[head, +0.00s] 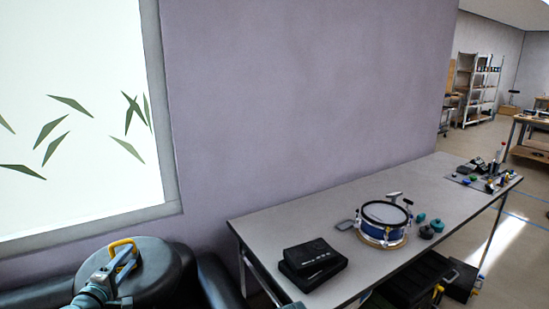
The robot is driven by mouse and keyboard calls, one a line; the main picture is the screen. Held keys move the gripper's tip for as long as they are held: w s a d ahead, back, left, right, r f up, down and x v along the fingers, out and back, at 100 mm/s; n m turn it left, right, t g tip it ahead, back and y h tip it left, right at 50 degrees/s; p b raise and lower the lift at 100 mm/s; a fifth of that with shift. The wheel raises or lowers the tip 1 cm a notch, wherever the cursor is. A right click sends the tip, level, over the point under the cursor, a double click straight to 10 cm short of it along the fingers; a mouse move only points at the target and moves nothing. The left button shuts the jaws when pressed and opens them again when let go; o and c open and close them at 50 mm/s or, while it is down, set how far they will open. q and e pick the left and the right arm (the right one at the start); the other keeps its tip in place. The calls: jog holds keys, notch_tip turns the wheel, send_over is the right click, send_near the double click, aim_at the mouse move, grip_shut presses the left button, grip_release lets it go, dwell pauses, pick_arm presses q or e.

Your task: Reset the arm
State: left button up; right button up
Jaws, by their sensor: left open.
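My left gripper (122,256) shows at the lower left, with yellow and blue-grey parts. It is open, and I see nothing held in it. In the picture it overlaps a round black padded seat or stool top (150,270); I cannot tell whether they touch.
A grey table (260,226) runs along the wall at the right. On it are black boxes (313,262), a blue drum (378,234), teal-and-black round items (427,232) and small items at the far end. Dark crates (415,282) stand underneath. A bright window (80,60) is at the left.

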pick_arm(q)
jog(key=d+f+m+g+h+p, duration=0.1)
jog(key=d+f+m+g+h, duration=0.15)
jog(key=d, duration=0.55)
jog(key=d+f+m+g+h+p, duration=0.15)
jog(key=d+m, duration=0.25)
jog(key=d, duration=0.4)
jog(key=s+d+f+m+g+h+p, duration=0.1)
jog(key=s+d+f+m+g, duration=0.25)
jog(key=d, duration=0.35)
jog(key=s+d+f+m+g, duration=0.2)
jog(key=d+f+m+g, duration=0.2)
jog(key=d, duration=0.4)
jog(key=s+d+f+m+g+y+p, duration=0.1)
jog(key=s+m+g+y, duration=0.2)
jog(key=s, duration=0.3)
jog(key=s+d+f+m+g+y+p, duration=0.1)
jog(key=s+d+m+g+y, duration=0.1)
jog(key=s+y, duration=0.3)
jog(key=shift+s+d+f+m+g+p, duration=0.25)
jog(key=shift+s+f+m+g+p, duration=0.15)
jog(key=shift+s+m+g, duration=0.45)
